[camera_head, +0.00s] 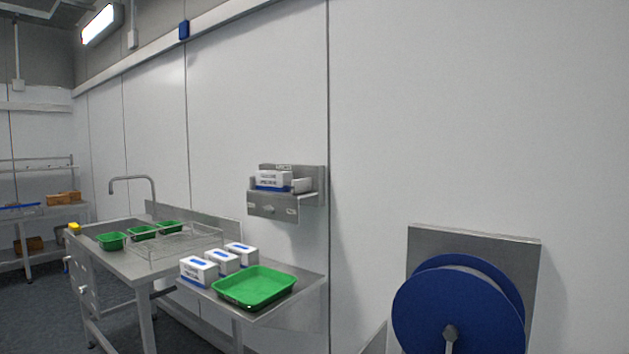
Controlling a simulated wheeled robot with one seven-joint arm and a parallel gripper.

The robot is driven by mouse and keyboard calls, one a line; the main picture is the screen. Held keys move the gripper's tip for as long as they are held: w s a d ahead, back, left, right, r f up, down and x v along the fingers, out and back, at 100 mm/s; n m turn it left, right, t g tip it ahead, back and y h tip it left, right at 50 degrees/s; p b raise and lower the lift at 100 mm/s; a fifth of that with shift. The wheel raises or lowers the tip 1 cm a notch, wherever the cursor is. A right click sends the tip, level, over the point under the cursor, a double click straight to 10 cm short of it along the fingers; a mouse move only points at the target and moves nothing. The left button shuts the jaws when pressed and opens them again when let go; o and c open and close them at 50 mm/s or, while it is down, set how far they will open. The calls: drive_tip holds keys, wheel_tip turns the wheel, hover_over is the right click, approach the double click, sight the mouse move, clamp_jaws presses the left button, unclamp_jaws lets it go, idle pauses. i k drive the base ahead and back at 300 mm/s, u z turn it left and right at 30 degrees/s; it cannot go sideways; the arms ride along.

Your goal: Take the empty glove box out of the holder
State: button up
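A white glove box (271,179) with a blue lower band and dark lettering sits in the grey metal holder (273,207) on the wall, right of the picture's middle left. The holder has a back plate and a front lip that hides the box's base. A white piece shows beside the box at its right end; I cannot tell what it is. Whether the box is empty does not show. My gripper is not in view.
Below the holder, several similar white and blue boxes (199,270) and a green tray (253,287) stand on a metal shelf (312,283). A sink table (110,262) with green trays and a wire rack is at left. A blue reel (458,308) is at lower right.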

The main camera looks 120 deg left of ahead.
sight(265, 180)
drive_tip(key=u, duration=3.8)
drive_tip(key=i, duration=0.95)
drive_tip(key=u, duration=0.15)
